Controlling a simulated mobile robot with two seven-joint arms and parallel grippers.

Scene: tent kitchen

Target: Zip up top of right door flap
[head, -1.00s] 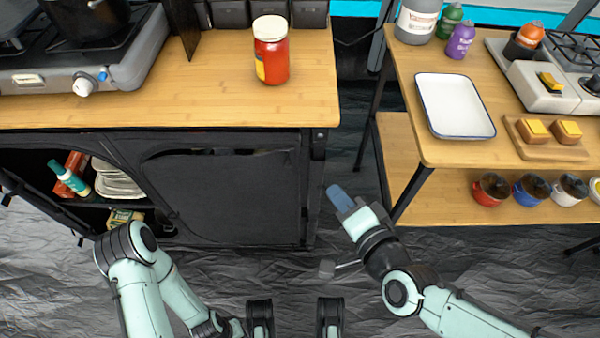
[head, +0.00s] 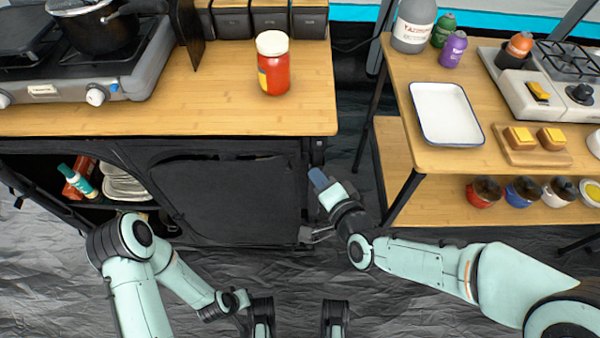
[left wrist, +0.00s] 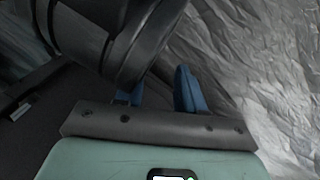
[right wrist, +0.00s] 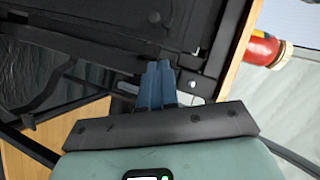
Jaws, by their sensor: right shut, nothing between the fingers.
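The right door flap (head: 220,200) is a black fabric panel on the front of the cabinet under the left counter. A dark curved slit (head: 200,157) runs along its top edge. My right gripper (head: 317,177) is at the cabinet's right front corner, to the right of the flap. In the right wrist view my right gripper (right wrist: 157,83) has its blue fingers together and empty, by a black frame post; contact is unclear. The zip pull cannot be made out. My left gripper (left wrist: 160,92) shows its blue fingers apart, with a dark arm part close by.
The left counter (head: 230,115) overhangs the cabinet and carries a red jar (head: 273,70) and a stove (head: 90,85). The cabinet's left compartment is open, with bottles (head: 82,180) inside. A second table (head: 440,155) stands at the right. Crumpled dark ground lies in front.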

